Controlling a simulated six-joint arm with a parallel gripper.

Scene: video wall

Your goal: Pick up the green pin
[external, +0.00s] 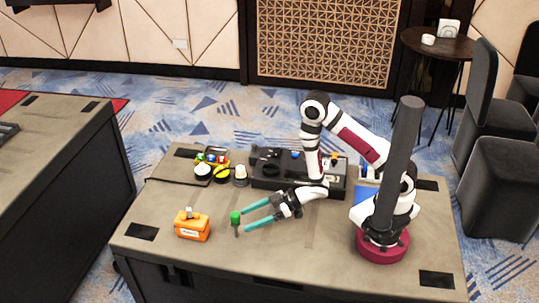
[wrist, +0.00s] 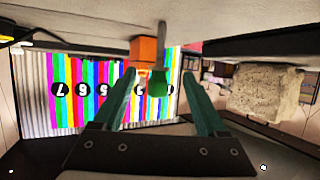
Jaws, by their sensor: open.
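The green pin (external: 235,217) has a round green head and a thin dark stem, and stands on the table in the external view. My gripper (external: 246,218) has teal fingers, is open and lies low and nearly level, pointing left at the pin. In the external view the pin is close to the fingertips. In the wrist view the green pin (wrist: 158,88) appears between and just ahead of the two fingers of my gripper (wrist: 160,80). No contact with either finger is visible.
An orange box (external: 192,225) stands left of the pin; it also shows in the wrist view (wrist: 146,51). Behind are a black device (external: 270,170), a white-topped object (external: 241,174) and small coloured items (external: 212,160). The table (external: 290,258) is clear in front.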

